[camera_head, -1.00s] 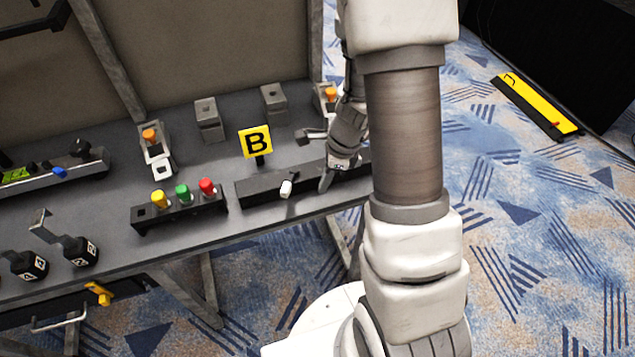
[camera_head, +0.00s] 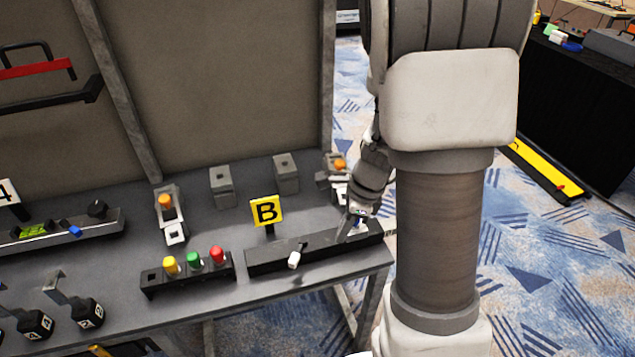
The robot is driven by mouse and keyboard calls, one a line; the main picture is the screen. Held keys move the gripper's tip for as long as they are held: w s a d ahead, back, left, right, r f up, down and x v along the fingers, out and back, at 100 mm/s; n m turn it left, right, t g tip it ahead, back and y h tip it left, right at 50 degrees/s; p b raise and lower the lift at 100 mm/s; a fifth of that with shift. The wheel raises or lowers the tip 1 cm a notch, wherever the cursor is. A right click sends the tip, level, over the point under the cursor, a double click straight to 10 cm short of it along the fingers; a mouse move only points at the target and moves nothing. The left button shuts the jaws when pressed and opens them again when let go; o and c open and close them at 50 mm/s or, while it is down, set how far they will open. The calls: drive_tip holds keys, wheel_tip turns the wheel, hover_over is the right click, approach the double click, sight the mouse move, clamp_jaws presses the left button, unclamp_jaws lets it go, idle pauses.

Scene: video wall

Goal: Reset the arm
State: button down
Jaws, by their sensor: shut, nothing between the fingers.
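My arm stands upright in the right half of the view, and its wrist reaches down behind it to the right end of the bench. My gripper (camera_head: 346,233) is shut and empty, pointing down at the right part of a long black box with a white lever (camera_head: 294,259). I cannot tell whether the fingertips touch the box. My gripper is to the right of the lever and apart from it. My arm hides part of the bench's right end.
The grey bench (camera_head: 222,309) holds a yellow B sign (camera_head: 266,211), a box with yellow, green and red buttons (camera_head: 190,275), and grey blocks (camera_head: 222,187). A panel (camera_head: 215,75) rises behind. A black table (camera_head: 575,115) and yellow strip (camera_head: 545,172) are at right; patterned floor lies between.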

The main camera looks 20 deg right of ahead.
drive_tip(key=s+a+r+n+t+h, duration=0.1)
drive_tip(key=s+a+r+n, duration=0.1)
drive_tip(key=s+r+n, duration=0.2)
drive_tip(key=s+a+r+n+t+p, duration=0.1)
drive_tip(key=s+r+n, duration=0.4)
drive_tip(key=r+n, duration=0.6)
drive_tip(key=s+a+r+n+t+h+p, duration=0.1)
drive_tip(key=s+a+r+n+t, duration=0.1)
drive_tip(key=r+n, duration=0.5)
drive_tip(key=shift+s+a+r+t+h, duration=0.3)
drive_tip(key=shift+s+a+r, duration=0.4)
drive_tip(key=shift+s, duration=0.45)
